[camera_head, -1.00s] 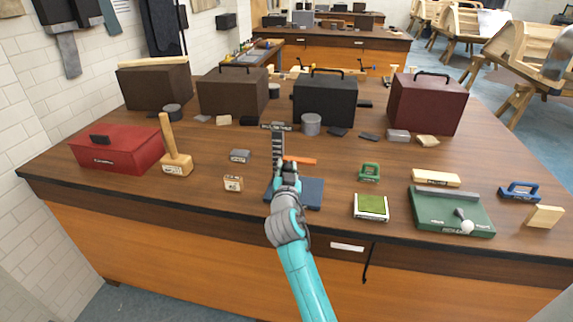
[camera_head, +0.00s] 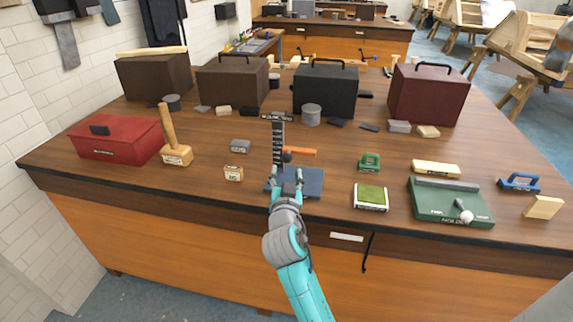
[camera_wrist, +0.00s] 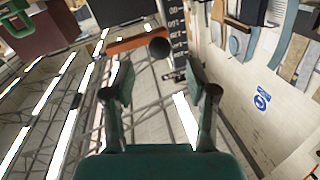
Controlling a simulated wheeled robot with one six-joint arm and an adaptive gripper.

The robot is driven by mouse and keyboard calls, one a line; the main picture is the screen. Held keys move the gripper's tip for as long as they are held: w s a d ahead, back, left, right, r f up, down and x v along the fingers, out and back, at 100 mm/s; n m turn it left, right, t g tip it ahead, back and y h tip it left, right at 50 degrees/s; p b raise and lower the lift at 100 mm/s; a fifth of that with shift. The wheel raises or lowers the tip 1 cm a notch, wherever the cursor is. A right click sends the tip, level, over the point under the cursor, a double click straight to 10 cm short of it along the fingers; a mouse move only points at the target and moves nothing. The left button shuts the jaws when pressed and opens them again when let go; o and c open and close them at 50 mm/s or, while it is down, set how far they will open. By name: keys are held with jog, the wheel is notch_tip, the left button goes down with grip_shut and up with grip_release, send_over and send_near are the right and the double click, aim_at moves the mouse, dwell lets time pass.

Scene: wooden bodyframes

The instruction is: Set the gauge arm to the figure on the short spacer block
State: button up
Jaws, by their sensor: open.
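The gauge has a dark upright scale (camera_head: 278,143) with white marks, on a blue base (camera_head: 312,184). Its orange arm (camera_head: 302,151) points right with a dark round knob (camera_head: 287,157) at its inner end. In the wrist view, the orange arm (camera_wrist: 136,42), knob (camera_wrist: 159,47) and scale (camera_wrist: 178,38) show beyond the fingertips. My gripper (camera_head: 286,174) is open and empty, just in front of and below the knob; it also shows in the wrist view (camera_wrist: 158,84). A small wooden block (camera_head: 233,174) with dark marks, likely the short spacer block, lies left of the gauge; its figure is too small to read.
A grey block (camera_head: 240,146) and a wooden mallet (camera_head: 176,155) stand left, beside a red box (camera_head: 115,140). A green pad (camera_head: 371,196) and a green tray (camera_head: 430,207) lie right. Large cases, one black (camera_head: 325,92), line the back.

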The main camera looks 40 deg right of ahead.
jog(key=shift+v, duration=2.15)
jog(key=shift+c, duration=0.2)
jog(key=shift+r, duration=0.2)
jog(key=c, duration=0.4)
jog(key=r, duration=0.1)
jog(key=w+a+r, duration=0.1)
jog(key=shift+r+g+h, duration=0.3)
jog(key=shift+g, duration=0.1)
grip_shut()
notch_tip(320, 180, up, 4)
jog(key=n+g+h, duration=0.1)
jog(key=g, duration=0.2)
send_over(284, 155)
jog(key=v, duration=0.3)
jog(key=shift+t, duration=0.3)
jog(key=shift+d+f, duration=0.25)
jog(key=shift+f, duration=0.75)
jog(key=shift+d+f, duration=0.2)
jog(key=shift+f, duration=0.85)
